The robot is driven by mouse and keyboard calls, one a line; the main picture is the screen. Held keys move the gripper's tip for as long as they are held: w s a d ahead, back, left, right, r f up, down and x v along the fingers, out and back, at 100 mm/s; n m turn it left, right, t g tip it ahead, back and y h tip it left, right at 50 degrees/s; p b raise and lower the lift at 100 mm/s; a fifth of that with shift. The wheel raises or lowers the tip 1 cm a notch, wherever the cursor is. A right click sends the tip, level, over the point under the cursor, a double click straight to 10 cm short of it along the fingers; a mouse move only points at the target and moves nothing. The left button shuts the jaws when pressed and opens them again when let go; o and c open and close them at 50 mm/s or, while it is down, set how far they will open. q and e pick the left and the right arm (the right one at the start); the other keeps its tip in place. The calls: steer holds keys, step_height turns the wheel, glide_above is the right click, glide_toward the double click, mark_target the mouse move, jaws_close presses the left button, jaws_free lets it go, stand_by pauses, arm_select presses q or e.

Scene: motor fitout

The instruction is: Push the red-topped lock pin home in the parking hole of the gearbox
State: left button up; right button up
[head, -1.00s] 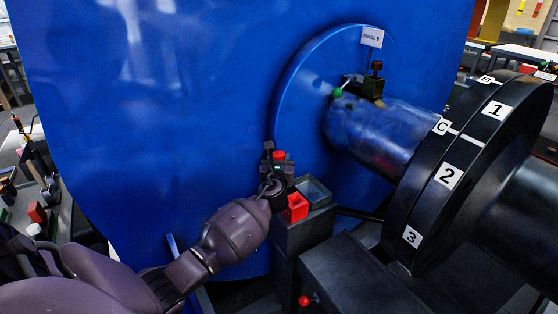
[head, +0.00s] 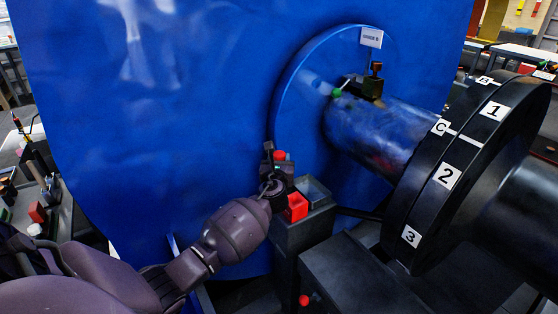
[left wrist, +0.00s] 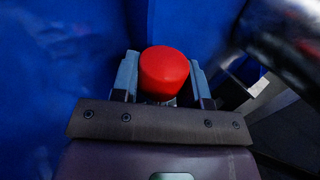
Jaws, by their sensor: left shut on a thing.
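The red-topped lock pin (head: 280,155) is in my left gripper (head: 279,164), which is shut on it just above the dark block in front of the gearbox. In the left wrist view the round red top (left wrist: 165,70) sits between the two fingers of the left gripper (left wrist: 166,80). The pin's shank and any hole beneath it are hidden. The gearbox (head: 160,120) is the large blue housing behind. My right gripper is out of view.
A red box (head: 296,206) and a grey open bin (head: 313,192) stand right beside the gripper on the dark pedestal (head: 290,240). The shaft (head: 375,135) and the numbered black coupling (head: 465,165) are to the right. A red-knobbed item (head: 304,300) is below.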

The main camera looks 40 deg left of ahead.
arm_select(q)
steer(key=shift+r, duration=0.1)
arm_select(e)
steer(key=shift+r, duration=0.2)
steer(key=shift+d, duration=0.2)
arm_select(q)
steer(key=shift+f+b, duration=0.35)
steer(key=shift+f, duration=0.5)
arm_select(e)
steer(key=shift+s+a+f, duration=0.15)
steer(key=shift+a+f, duration=0.05)
steer(key=shift+f, duration=0.4)
arm_select(q)
steer(key=shift+f+b, duration=0.35)
steer(key=shift+f, duration=0.3)
arm_select(e)
steer(key=shift+s+d+f, duration=0.2)
steer(key=shift+s+f, duration=0.1)
steer(key=shift+f, duration=0.3)
arm_select(q)
steer(key=shift+f+b, duration=0.3)
steer(key=shift+f, duration=0.3)
arm_select(e)
steer(key=shift+s+a+f+g, duration=0.1)
steer(key=shift+a+f+g, duration=0.15)
steer(key=shift+f, duration=0.2)
